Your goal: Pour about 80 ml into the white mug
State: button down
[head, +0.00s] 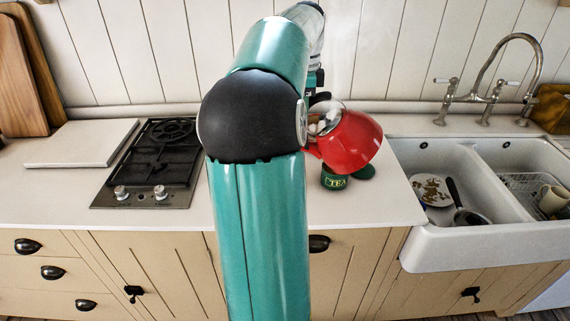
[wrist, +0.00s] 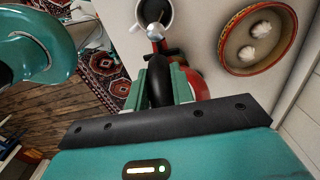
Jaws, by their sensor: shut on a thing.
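My gripper (wrist: 160,88) is shut on the black handle of a red kettle (wrist: 194,86). In the head view the red kettle (head: 352,142) is held tilted above the counter, just right of my arm. Its metal end (wrist: 155,32) points at the white mug (wrist: 152,10), which shows at the top of the wrist view with something dark inside. I cannot tell whether liquid is flowing. In the head view the mug is not visible, and my arm covers much of the area behind it.
A red bowl (wrist: 224,54) with white lumps stands beside the mug. A green TEA tin (head: 335,181) stands below the kettle. A black hob (head: 160,150) is at left; a white double sink (head: 440,238) with dishes is at right. The counter's front strip is clear.

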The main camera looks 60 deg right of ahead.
aim_at(314, 104)
jog(key=shift+w+a+f+g, duration=0.1)
jog(key=shift+w+g, duration=0.2)
jog(key=shift+w, duration=0.15)
jog(key=shift+a+p, duration=0.1)
jog(key=shift+p, duration=0.2)
jog(key=shift+w+a+f, duration=0.1)
jog(key=shift+a+f, duration=0.05)
jog(key=shift+a, duration=0.05)
jog(key=shift+w+a+f+g+h+p, duration=0.3)
jog(key=shift+w+g+p, duration=0.1)
jog(key=shift+p, duration=0.45)
dwell(1.3)
